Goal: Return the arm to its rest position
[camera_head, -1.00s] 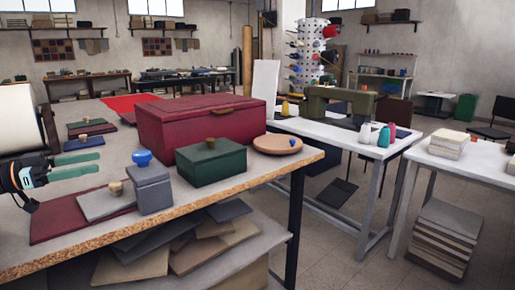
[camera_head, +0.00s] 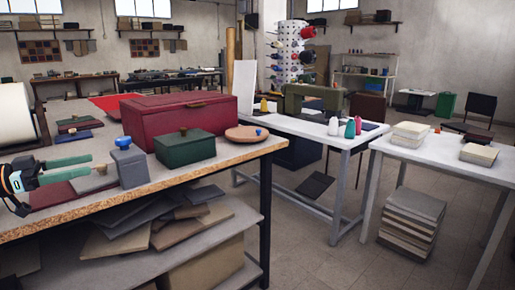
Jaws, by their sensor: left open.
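My left gripper (camera_head: 90,167) comes in at the left edge, its two teal fingers apart and empty. In the picture the fingertips lie just left of the wooden knob on a flat grey lid (camera_head: 84,186); whether they touch it I cannot tell. The black wrist is cut off by the left edge. Most of the left arm is out of view. My right gripper is not in view.
The workbench (camera_head: 245,152) holds a grey box (camera_head: 131,168) with a blue knob, a green box (camera_head: 185,150), a large red box (camera_head: 178,119) and a round lid (camera_head: 247,134). A white table (camera_head: 335,142) stands to the right. Floor shows between tables.

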